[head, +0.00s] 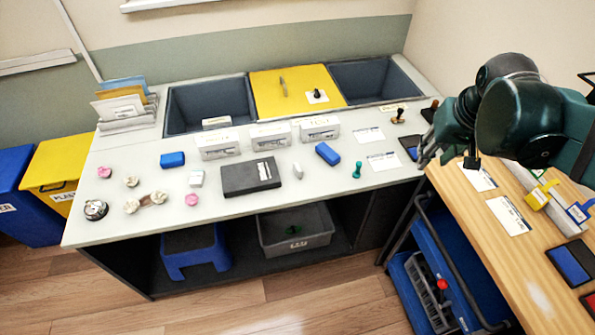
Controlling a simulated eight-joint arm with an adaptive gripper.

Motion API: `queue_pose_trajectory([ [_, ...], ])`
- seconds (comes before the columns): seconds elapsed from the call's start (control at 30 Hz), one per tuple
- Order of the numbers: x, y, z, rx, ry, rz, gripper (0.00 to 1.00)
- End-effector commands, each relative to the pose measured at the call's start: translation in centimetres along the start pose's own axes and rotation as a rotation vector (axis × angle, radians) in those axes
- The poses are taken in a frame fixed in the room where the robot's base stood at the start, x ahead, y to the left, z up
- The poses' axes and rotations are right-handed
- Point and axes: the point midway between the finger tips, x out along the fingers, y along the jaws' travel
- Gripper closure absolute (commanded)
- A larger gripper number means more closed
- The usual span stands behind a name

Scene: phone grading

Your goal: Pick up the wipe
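No item is clearly recognisable as the wipe at this size. My gripper (424,156) is dark green and hangs at the right end of the counter, near the wooden table. It is apart from all these items. Its fingers are small and partly hidden, so I cannot tell their opening.
White boxes (218,145) stand mid-counter behind a black flat case (250,177). Stamps (398,116) and cards (383,161) lie at right. Behind are dark bins (210,102) and a yellow lid (297,92). A wooden table (480,243) stands at right.

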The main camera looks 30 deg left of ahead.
Motion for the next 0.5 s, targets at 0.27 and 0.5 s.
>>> queue_pose_trajectory([
  [0.27,3.1,-4.3,-3.7,-0.078,-0.05,-0.026,0.72],
  [0.5,6.2,-8.4,-6.2,-0.143,-0.092,-0.045,0.72],
])
